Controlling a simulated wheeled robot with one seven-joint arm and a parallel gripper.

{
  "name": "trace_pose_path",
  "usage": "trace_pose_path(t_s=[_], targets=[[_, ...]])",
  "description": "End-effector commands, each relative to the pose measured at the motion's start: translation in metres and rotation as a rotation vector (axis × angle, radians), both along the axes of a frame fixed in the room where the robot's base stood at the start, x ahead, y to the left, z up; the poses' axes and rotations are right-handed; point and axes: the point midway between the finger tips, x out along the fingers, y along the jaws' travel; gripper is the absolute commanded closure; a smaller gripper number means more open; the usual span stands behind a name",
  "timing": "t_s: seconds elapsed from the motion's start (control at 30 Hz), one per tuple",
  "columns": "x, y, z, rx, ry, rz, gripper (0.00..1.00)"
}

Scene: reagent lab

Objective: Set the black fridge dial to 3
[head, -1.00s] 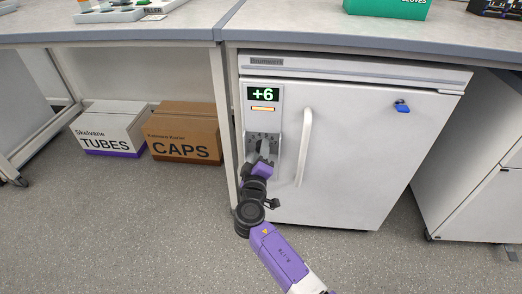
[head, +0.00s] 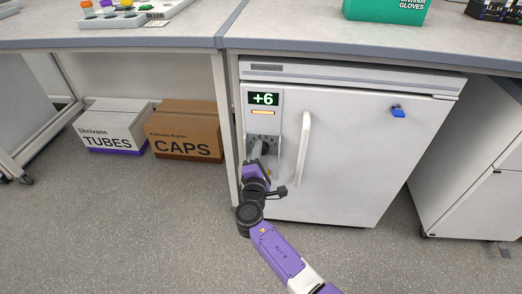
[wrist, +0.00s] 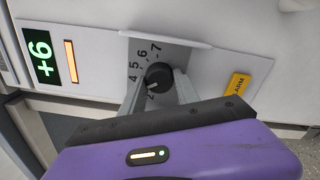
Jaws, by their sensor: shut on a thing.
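The black fridge dial (wrist: 158,76) sits on a grey plate with printed numbers, of which 4, 5, 6 and 7 are legible in the wrist view. My gripper (wrist: 160,90) is shut on the dial, one finger on each side of it. A light mark on the dial points toward the lower numbers, partly hidden by the fingers; I cannot tell the exact number. The green display (head: 263,99) reads +6.
A yellow alarm label (wrist: 237,84) is beside the dial. TUBES (head: 112,128) and CAPS (head: 184,132) boxes stand left.

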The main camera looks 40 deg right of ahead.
Motion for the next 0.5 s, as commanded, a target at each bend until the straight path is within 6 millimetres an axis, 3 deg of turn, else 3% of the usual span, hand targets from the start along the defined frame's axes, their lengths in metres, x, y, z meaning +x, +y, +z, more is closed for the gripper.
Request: trace_pose_path(t_s=[0.5], targets=[[0.0002, 0.0006, -0.0011, -0.12, 0.156, 0.003, 1.0]])
